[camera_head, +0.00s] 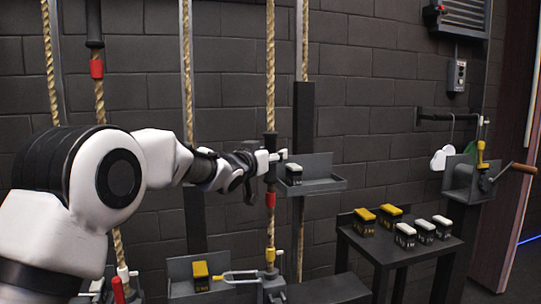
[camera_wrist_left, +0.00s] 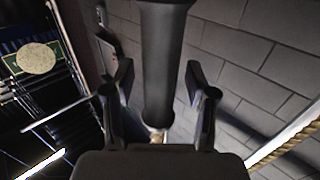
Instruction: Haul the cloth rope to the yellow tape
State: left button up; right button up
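A tan rope (camera_head: 270,62) hangs in the middle of the head view. It carries a dark sleeve (camera_head: 270,142), with a red band (camera_head: 270,199) below it. A yellow piece (camera_head: 270,255) sits lower on this line; I cannot tell if it is tape or part of a fitting. My left gripper (camera_head: 262,163) is at the dark sleeve. In the left wrist view, a dark cylinder (camera_wrist_left: 162,70) passes between the two open fingers (camera_wrist_left: 160,95), with gaps at the sides. My right gripper is not in view.
Another rope (camera_head: 99,105) with a red band (camera_head: 96,69) hangs at the left. A grey shelf (camera_head: 322,184) is close right of my gripper. A dark table (camera_head: 385,250) holds yellow-topped and white-topped blocks. A crank unit (camera_head: 462,183) is at the far right. A brick wall stands behind.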

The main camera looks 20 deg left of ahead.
pick_arm(q)
jog(key=s+a, duration=0.2)
jog(key=s, duration=0.9)
jog(key=shift+s+a, duration=0.15)
jog(key=shift+s, duration=0.25)
